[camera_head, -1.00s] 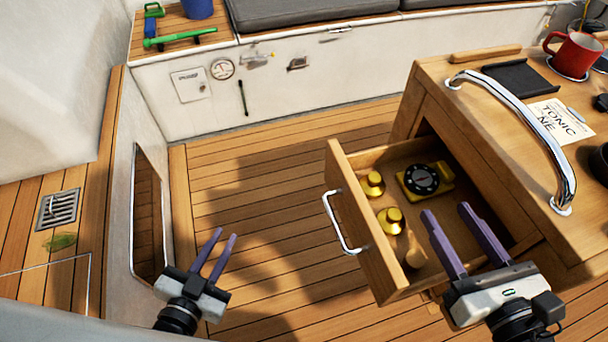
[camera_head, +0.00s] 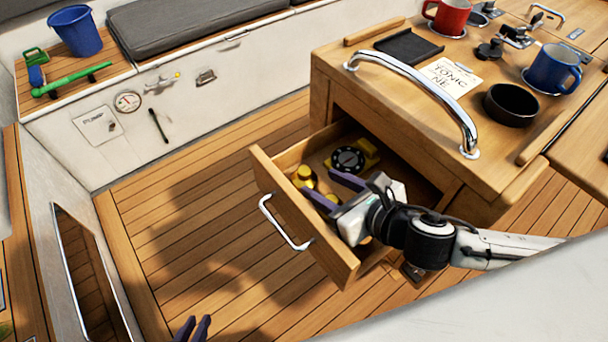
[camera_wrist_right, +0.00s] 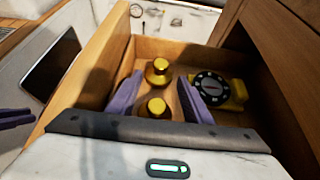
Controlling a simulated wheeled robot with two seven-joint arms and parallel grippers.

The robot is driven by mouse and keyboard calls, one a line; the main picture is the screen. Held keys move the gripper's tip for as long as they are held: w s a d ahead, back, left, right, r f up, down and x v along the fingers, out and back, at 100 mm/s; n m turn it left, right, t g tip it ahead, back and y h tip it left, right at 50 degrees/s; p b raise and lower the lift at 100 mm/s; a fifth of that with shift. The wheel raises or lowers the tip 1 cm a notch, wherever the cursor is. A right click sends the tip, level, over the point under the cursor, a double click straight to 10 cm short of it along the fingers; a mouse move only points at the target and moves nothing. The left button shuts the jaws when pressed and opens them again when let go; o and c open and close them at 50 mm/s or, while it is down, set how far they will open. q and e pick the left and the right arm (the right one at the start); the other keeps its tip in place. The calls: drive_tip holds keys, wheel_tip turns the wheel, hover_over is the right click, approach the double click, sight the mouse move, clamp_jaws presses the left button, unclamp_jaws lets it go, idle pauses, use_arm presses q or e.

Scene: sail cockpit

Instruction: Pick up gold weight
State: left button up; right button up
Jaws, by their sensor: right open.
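Two gold weights lie in the open wooden drawer (camera_head: 272,172). The far gold weight (camera_head: 305,172) shows in the head view and in the right wrist view (camera_wrist_right: 158,72). The near gold weight (camera_wrist_right: 155,107) sits between the spread purple fingers of my right gripper (camera_wrist_right: 158,98) in the right wrist view; whether they touch it is unclear. In the head view my right gripper (camera_head: 333,189) reaches into the drawer and largely hides this weight. My left gripper (camera_head: 194,322) is at the bottom edge, away from the drawer, its fingers apart and empty.
A yellow device with a black dial (camera_head: 348,160) lies in the drawer beside the weights. The drawer front has a metal handle (camera_head: 285,225). Above is the cabinet top with a chrome rail (camera_head: 425,88), mugs and a black bowl (camera_head: 511,104). The deck left of the drawer is clear.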

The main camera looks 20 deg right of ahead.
sight(305, 170)
drive_tip(key=shift+w+a, duration=0.2)
drive_tip(key=shift+w, duration=0.4)
drive_tip(key=x, duration=0.4)
drive_tip(key=shift+w+a+r, duration=0.1)
drive_tip(key=shift+w+r, duration=0.15)
drive_tip(key=shift+w, duration=0.05)
drive_tip(key=shift+r, duration=0.1)
clamp_jaws()
